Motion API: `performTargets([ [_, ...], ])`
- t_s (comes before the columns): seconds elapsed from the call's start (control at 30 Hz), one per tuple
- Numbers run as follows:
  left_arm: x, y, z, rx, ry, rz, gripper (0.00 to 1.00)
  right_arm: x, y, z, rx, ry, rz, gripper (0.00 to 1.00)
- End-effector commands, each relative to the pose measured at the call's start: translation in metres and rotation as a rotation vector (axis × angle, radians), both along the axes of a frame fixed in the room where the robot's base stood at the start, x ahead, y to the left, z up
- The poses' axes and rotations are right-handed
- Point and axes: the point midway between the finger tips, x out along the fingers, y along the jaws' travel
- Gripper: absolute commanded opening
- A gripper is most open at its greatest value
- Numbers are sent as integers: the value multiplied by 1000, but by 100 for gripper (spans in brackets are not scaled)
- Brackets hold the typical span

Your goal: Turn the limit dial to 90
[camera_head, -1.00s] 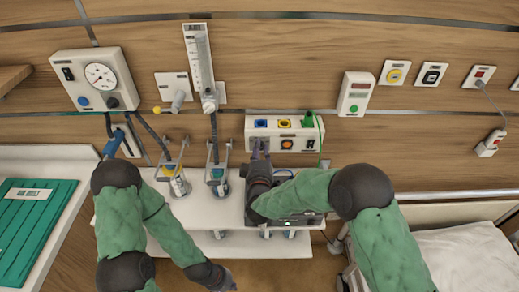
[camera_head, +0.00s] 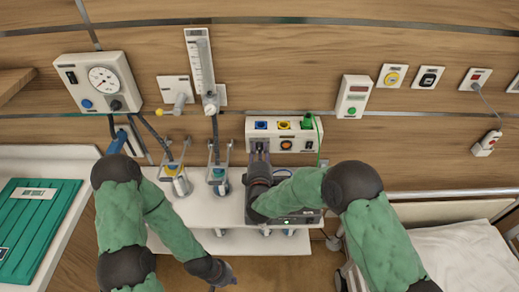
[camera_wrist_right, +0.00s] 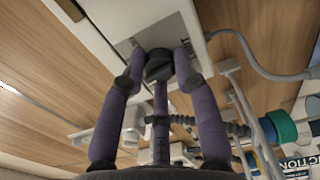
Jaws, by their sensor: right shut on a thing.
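The dark round dial knob (camera_wrist_right: 158,66) is on the face of a pale wall box in the right wrist view. My right gripper (camera_wrist_right: 160,57) is shut on it, with purple-grey fingers on both sides. Its pointer and any scale numbers cannot be read. In the head view the box (camera_head: 302,146) has blue, yellow and orange round parts and a green plug. My right gripper (camera_head: 260,153) reaches its lower left face and hides the knob there. My left gripper (camera_head: 224,278) hangs low, in front of the shelf and away from the box; its fingers are too unclear to judge.
A white shelf (camera_head: 200,208) with a dark device (camera_head: 298,218) lies below the box. A teal-topped surface (camera_head: 36,225) is left, a bed (camera_head: 465,258) right.

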Motion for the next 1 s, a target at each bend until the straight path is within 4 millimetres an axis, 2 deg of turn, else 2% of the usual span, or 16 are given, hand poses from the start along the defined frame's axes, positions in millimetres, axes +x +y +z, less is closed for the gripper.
performTargets([
  [0.4,0,0,9,0,0,0,0,-1,-1,-2,-251,7,-2,0],
  [1.0,0,0,11,0,0,0,0,-1,-1,-2,-312,6,-2,0],
])
